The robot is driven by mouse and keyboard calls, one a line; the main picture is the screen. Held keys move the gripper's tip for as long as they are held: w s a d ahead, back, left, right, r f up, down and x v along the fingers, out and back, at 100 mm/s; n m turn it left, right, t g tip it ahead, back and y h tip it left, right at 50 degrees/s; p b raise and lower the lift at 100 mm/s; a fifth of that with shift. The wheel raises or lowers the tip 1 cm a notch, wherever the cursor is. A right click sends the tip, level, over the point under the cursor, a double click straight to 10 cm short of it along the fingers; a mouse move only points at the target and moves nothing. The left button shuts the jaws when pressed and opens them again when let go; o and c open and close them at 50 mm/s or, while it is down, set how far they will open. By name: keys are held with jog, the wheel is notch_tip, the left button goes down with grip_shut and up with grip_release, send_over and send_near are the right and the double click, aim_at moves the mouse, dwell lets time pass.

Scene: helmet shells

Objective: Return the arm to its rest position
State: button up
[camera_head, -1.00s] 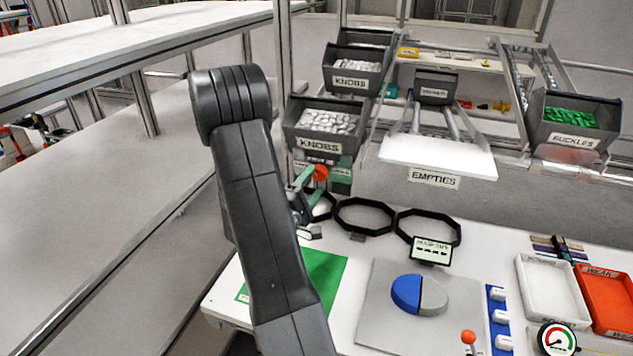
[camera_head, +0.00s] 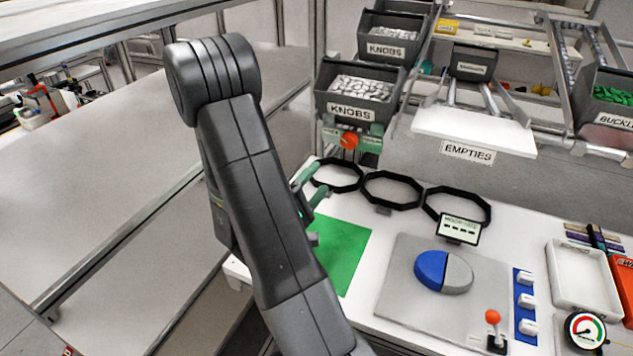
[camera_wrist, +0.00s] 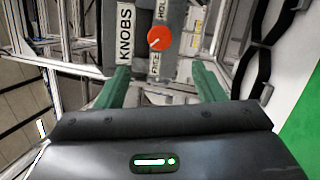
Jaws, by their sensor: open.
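My gripper (camera_head: 309,190) shows partly behind my own dark arm in the head view, its green fingers above the table's left end near the green mat (camera_head: 343,252). In the wrist view the two green fingers of my gripper (camera_wrist: 162,84) stand wide apart with nothing between them. Beyond them is a round orange knob (camera_wrist: 159,38) on a panel labelled FREE and HOLD. The same orange knob shows in the head view (camera_head: 349,140), below the lower KNOBS bin (camera_head: 358,88). The gripper appears apart from the knob.
Several black octagonal rings (camera_head: 391,189) lie along the table's back. A blue and grey disc (camera_head: 443,271) sits on a grey plate (camera_head: 402,300). A white tray (camera_head: 580,276) is at right. The EMPTIES shelf (camera_head: 472,130) overhangs the back. The long grey surface at left (camera_head: 90,220) is clear.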

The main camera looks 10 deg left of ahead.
aim_at(348, 144)
jog(key=p+x, duration=0.3)
jog(key=x, duration=1.1)
jog(key=shift+s, duration=0.1)
